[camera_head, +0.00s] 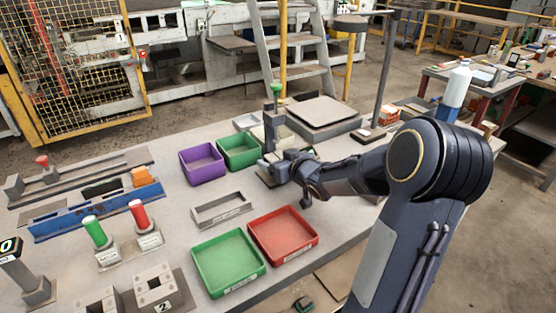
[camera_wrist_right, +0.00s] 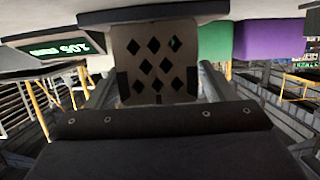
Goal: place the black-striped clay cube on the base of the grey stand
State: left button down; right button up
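My right gripper (camera_head: 268,168) is beside the foot of the grey stand (camera_head: 271,125), a short column with a green top. In the right wrist view a pale clay cube (camera_wrist_right: 152,66) with rows of dark diamond-shaped openings sits between my right fingers (camera_wrist_right: 156,86), with dark pads against its two sides. I cannot make out stripes on this face. In the head view the cube is hidden by the gripper, and so is much of the stand's base. My left gripper is not in view.
Purple (camera_head: 202,163) and green (camera_head: 238,152) bins stand left of the gripper. A grey frame (camera_head: 221,210), a red tray (camera_head: 283,235) and a green tray (camera_head: 228,264) lie nearer. A flat-topped scale (camera_head: 320,112) stands behind, at the right. Bare table shows between the frame and bins.

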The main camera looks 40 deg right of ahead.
jog(key=shift+r, duration=0.3)
jog(key=p+v, duration=0.2)
jog(key=v, duration=1)
jog(key=shift+p, duration=0.35)
